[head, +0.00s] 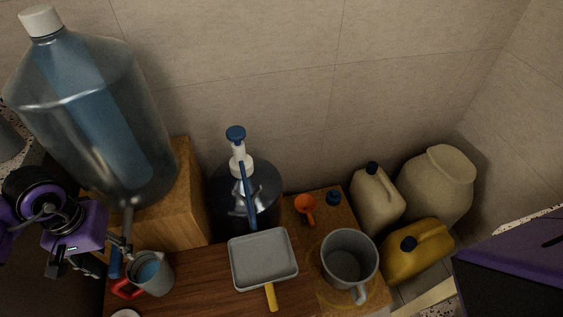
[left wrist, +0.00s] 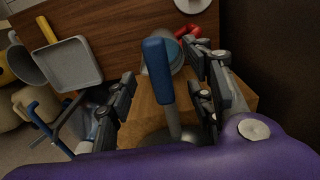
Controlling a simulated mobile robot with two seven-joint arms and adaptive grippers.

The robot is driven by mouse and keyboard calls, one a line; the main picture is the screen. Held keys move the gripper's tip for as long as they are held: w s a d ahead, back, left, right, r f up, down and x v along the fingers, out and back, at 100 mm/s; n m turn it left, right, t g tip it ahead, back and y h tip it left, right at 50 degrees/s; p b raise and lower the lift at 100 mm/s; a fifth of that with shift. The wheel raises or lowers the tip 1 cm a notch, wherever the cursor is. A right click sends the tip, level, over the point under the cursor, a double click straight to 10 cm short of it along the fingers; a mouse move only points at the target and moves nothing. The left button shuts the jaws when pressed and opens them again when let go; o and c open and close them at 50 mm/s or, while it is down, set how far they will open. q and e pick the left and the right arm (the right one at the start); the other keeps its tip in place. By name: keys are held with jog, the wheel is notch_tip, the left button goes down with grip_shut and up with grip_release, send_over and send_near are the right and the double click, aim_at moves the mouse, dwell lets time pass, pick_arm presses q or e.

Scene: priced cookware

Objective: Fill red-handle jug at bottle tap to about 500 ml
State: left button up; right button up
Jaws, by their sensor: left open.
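The red-handle jug (head: 160,283) stands upright on the wooden surface below the bottle tap, with its red handle (head: 126,290) to the left. Blue-tinted liquid shows inside; I cannot read its level. The large clear bottle (head: 85,110) stands on a wooden block. The tap's blue lever (left wrist: 158,70) lies between the fingers of my left gripper (left wrist: 165,88), with gaps on both sides. The jug (left wrist: 176,58) shows partly behind the lever. In the head view my left gripper (head: 102,258) is open beside the tap and jug. My right gripper is not visible.
A grey square pan (head: 263,260) with a yellow handle and a grey pot (head: 349,258) stand to the right. A dark bottle with a pump (head: 245,190), an orange scoop (head: 306,205) and several jugs are farther back. A bare wooden strip lies between jug and pan.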

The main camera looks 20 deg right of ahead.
pick_arm(q)
jog(key=shift+r+p, duration=1.25)
jog(key=shift+r, duration=2.2)
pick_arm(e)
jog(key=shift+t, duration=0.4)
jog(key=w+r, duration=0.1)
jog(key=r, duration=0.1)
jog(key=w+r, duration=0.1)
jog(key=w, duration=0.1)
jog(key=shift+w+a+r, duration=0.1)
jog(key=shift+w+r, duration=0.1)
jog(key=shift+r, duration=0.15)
